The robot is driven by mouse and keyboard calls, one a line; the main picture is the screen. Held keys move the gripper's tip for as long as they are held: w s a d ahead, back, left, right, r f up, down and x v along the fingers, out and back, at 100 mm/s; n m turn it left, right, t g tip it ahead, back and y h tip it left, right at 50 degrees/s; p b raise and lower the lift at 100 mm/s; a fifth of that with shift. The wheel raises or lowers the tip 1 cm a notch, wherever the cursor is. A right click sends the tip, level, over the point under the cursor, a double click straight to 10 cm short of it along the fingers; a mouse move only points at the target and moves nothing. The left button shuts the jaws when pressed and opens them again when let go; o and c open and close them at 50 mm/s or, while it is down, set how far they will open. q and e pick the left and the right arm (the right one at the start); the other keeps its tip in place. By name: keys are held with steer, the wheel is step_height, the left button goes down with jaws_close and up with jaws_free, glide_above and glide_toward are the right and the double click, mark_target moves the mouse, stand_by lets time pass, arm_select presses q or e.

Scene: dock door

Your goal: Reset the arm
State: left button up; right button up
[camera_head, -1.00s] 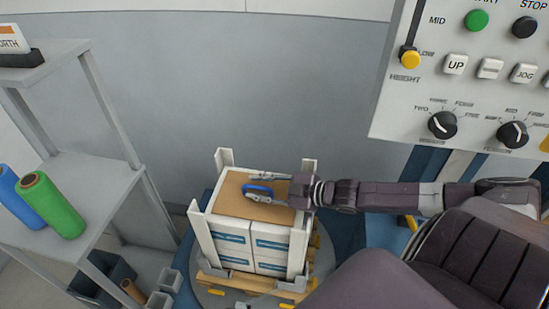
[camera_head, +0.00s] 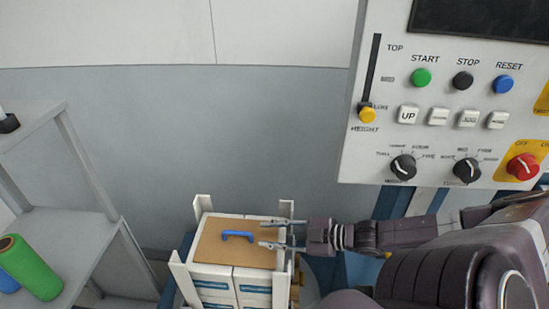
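My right gripper (camera_head: 268,233) reaches in from the right over the right edge of the stacked load. Its two fingers are apart with nothing between them. A blue handle-shaped piece (camera_head: 237,235) lies on the brown top sheet (camera_head: 212,250) of the load, just left of the fingertips and apart from them. The white boxes (camera_head: 250,278) with blue labels sit under the sheet, between white corner posts. My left gripper is not in view.
A control panel (camera_head: 375,150) with green, black, blue and red buttons, a yellow slider and dials hangs at the upper right. A grey shelf (camera_head: 75,235) with a green roll (camera_head: 30,268) stands at the left. A grey wall (camera_head: 200,130) is behind.

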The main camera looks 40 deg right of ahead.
steer(key=shift+s+d+r, duration=0.2)
steer(key=shift+s+d, duration=0.05)
steer(key=shift+s, duration=0.25)
stand_by(0.3)
